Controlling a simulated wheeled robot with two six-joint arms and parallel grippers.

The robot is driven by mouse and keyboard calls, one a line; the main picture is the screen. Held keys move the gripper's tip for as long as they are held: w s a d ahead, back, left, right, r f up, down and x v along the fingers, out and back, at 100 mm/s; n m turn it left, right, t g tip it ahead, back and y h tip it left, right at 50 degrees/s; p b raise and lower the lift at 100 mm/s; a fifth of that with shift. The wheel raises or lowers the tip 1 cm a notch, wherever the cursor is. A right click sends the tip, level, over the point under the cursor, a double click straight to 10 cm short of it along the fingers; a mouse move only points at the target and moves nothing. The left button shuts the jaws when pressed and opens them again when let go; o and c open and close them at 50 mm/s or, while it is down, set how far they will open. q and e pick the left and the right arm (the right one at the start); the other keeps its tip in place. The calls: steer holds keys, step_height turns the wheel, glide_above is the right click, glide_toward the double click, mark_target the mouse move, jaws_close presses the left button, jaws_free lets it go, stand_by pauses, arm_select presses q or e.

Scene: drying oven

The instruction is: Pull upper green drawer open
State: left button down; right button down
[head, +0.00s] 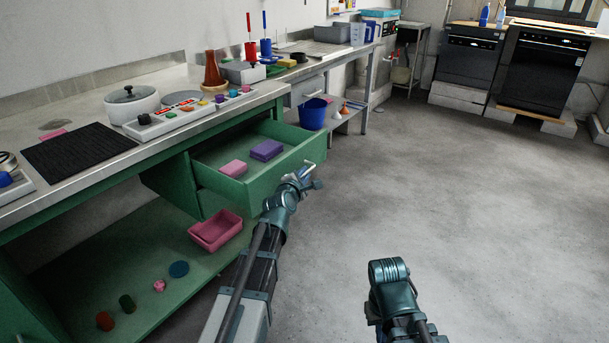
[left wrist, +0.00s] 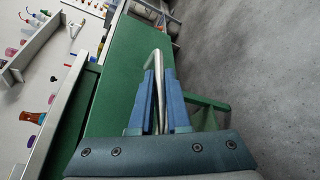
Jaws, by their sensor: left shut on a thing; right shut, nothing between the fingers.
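The upper green drawer (head: 250,186) stands pulled out from under the workbench in the head view. A pink block (head: 233,168) and a purple block (head: 267,150) lie inside it. My left gripper (head: 304,176) is at the drawer's front. The left wrist view shows its blue fingers (left wrist: 160,105) shut on the metal bar handle (left wrist: 157,65) of the green drawer front (left wrist: 118,80). My right arm (head: 395,290) is low in the head view over the floor, apart from the drawer; its fingertips are not visible.
The workbench top (head: 75,170) holds a pot (head: 132,103), a control strip (head: 190,112) and a brown flask (head: 213,72). A pink bin (head: 216,230) and several small objects are on the green lower shelf. A blue bucket (head: 313,113) stands beyond the drawer. The floor at right is clear.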

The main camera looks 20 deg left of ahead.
steer(key=shift+d, duration=0.1)
arm_select(q)
steer(key=c, duration=0.9)
jaws_free()
steer(key=shift+s, duration=0.2)
